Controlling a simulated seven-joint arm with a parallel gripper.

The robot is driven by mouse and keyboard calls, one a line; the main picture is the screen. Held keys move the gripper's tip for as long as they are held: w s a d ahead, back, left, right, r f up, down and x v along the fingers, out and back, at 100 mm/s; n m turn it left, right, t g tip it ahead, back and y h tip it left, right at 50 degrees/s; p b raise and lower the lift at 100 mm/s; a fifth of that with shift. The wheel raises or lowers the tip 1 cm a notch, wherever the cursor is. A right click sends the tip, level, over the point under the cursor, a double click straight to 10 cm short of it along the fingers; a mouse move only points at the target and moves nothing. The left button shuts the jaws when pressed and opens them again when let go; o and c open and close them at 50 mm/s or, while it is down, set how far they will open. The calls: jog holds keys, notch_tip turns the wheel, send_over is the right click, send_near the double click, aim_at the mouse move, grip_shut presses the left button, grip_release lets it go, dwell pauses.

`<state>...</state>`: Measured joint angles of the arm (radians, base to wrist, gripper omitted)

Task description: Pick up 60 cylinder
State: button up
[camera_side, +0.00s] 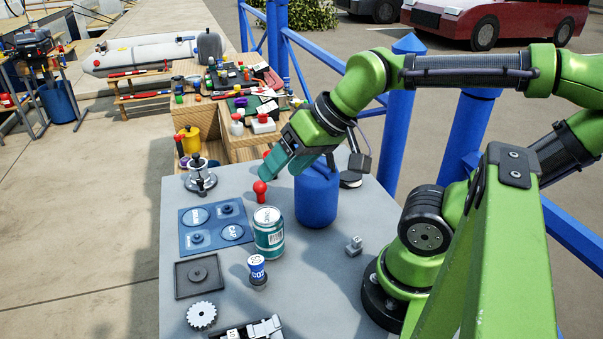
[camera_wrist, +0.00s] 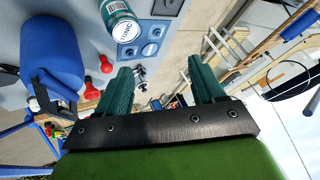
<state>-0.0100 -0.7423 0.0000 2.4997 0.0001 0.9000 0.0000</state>
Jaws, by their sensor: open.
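A small blue and white cylinder (camera_side: 257,267) stands upright on a dark base on the grey table; its label seems to read CO2, and I can read no 60 anywhere. I cannot make it out in the wrist view. My gripper (camera_side: 275,163) is above the table's far part, well behind the cylinder, beside the blue container. In the wrist view my gripper (camera_wrist: 160,66) has its two teal fingers wide apart with nothing between them.
A teal-and-white can (camera_side: 269,232) stands just behind the cylinder. A red knobbed piece (camera_side: 261,191) is below my gripper, and a blue container (camera_side: 317,196) is to its right. A blue panel (camera_side: 215,227), a dark square tray (camera_side: 199,275) and a gear (camera_side: 201,316) lie left.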

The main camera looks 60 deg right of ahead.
aim_at(256, 260)
jog(key=w+a+f+n+g+h, duration=0.1)
jog(key=w+a+f+n+g, duration=0.2)
jog(key=w+a+f+g, duration=0.25)
jog(key=shift+m+g+h, duration=0.5)
jog(key=shift+m+g, duration=0.1)
jog(key=shift+g, duration=0.25)
jog(key=f, duration=0.3)
jog(key=s+a+f, duration=0.1)
jog(key=f, duration=0.6)
jog(key=shift+s+a+f, duration=0.25)
jog(key=shift+a+f, duration=0.05)
jog(key=shift+f, duration=0.1)
jog(key=f, duration=0.5)
jog(key=shift+s+d+f, duration=0.1)
jog(key=shift+s+d, duration=0.15)
jog(key=c, duration=1.2)
